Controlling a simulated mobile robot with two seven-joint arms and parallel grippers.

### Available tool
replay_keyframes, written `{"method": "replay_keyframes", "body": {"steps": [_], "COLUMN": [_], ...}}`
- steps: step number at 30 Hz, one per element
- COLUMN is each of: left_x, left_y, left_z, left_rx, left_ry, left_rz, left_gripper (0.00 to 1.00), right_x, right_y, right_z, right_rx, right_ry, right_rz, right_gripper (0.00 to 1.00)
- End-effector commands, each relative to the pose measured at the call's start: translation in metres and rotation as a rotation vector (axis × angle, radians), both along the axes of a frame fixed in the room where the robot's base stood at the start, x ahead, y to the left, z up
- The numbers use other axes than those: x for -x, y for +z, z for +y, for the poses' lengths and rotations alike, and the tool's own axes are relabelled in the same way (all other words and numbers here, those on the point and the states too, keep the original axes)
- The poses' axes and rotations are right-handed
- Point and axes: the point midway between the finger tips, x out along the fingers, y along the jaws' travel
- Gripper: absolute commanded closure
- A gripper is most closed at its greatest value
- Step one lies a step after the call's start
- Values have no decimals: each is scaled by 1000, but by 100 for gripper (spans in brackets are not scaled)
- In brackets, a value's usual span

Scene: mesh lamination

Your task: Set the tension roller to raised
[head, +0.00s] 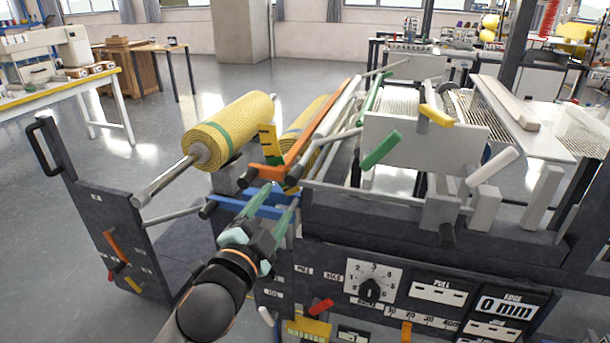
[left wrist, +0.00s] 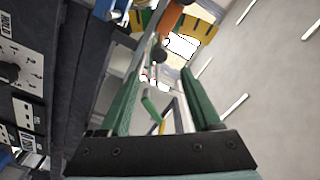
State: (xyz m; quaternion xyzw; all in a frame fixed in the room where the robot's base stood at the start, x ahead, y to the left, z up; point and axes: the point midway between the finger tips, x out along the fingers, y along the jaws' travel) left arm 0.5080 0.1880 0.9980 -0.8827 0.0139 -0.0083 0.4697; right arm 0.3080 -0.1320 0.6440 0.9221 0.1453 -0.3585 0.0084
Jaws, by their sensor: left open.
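My left gripper (head: 278,194) reaches in from the bottom of the head view, with its green fingers over the blue bar (head: 232,205) at the machine's left end. In the left wrist view its two fingers (left wrist: 163,88) stand apart, with nothing clearly held between them. An orange arm (head: 268,173) with a black end knob (head: 247,178) lies just beyond the fingertips. A long orange bar (head: 318,122) runs back from there beside a pale roller. I cannot tell for certain which of these bars is the tension roller. My right gripper is out of view.
A yellow mesh roll (head: 232,128) sits on a shaft to the left, with a black side plate (head: 95,205) below. A yellow-and-green scale (head: 268,143) stands close beyond the gripper. White blocks and coloured handles crowd the right. The control panel (head: 400,290) faces front.

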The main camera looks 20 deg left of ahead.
Motion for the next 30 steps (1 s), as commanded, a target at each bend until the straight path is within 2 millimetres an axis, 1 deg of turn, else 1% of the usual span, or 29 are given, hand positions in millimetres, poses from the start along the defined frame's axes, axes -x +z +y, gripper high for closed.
{"method": "replay_keyframes", "body": {"steps": [5, 12, 18, 24, 30], "left_x": [-29, -75, -103, -116, -118], "left_y": [1, 0, 0, -1, -1], "left_z": [-1, -3, -4, -5, -5], "left_rx": [2, 4, 4, 5, 5], "left_ry": [0, -2, -3, -4, -4], "left_rz": [0, 1, 2, 2, 2], "left_gripper": [36, 36, 36, 36, 36], "right_x": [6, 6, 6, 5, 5], "right_y": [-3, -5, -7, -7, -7], "right_z": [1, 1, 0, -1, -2], "right_rx": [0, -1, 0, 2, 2], "right_ry": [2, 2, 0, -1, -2], "right_rz": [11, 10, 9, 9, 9], "right_gripper": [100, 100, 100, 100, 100]}}
